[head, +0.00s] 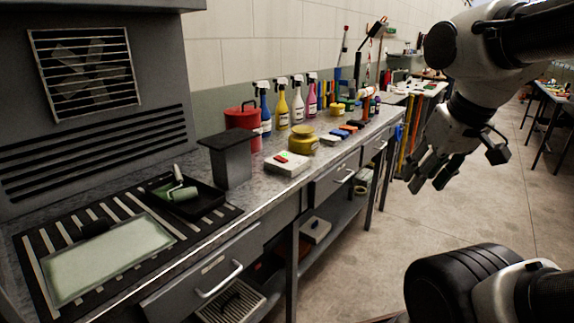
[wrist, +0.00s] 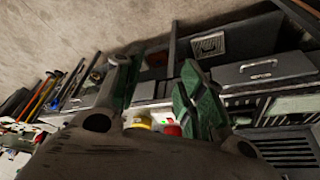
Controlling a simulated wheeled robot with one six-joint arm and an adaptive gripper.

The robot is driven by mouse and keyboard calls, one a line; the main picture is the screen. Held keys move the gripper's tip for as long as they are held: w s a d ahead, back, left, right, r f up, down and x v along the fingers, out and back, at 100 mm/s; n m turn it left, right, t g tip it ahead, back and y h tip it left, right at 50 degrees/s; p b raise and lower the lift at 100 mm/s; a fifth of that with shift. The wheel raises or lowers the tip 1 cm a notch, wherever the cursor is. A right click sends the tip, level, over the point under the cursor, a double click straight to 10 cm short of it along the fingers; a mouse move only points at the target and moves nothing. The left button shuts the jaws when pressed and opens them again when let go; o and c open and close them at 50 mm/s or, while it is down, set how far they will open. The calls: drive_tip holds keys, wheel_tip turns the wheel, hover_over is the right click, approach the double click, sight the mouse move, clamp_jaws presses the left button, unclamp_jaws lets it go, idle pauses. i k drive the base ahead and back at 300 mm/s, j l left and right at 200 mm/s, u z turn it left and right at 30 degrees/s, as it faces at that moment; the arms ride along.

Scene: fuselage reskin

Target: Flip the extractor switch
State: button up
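A pale switch box (head: 287,164) with a small red and green control on top sits on the metal bench, near its front edge. It looks like the extractor switch; which way the control is set is too small to tell. The extractor hood (head: 85,75) with its fan grille stands at the left. My gripper (head: 428,174) hangs in the air at the right, over the floor and well apart from the switch box. In the wrist view my gripper (wrist: 158,82) has its green-padded fingers spread with nothing between them.
A dark grey upright box (head: 230,162) stands just left of the switch box. A red can (head: 243,125), yellow tub (head: 303,140) and spray bottles (head: 282,105) stand behind. A paint tray with roller (head: 185,193) lies at left. The floor (head: 350,240) before the bench is clear.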

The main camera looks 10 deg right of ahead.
sight(278, 158)
drive_tip(key=i+l+u, duration=0.25)
drive_tip(key=i+l, duration=0.15)
drive_tip(key=i+l+u, duration=0.45)
drive_tip(key=i+l, duration=0.15)
drive_tip(key=l, duration=0.4)
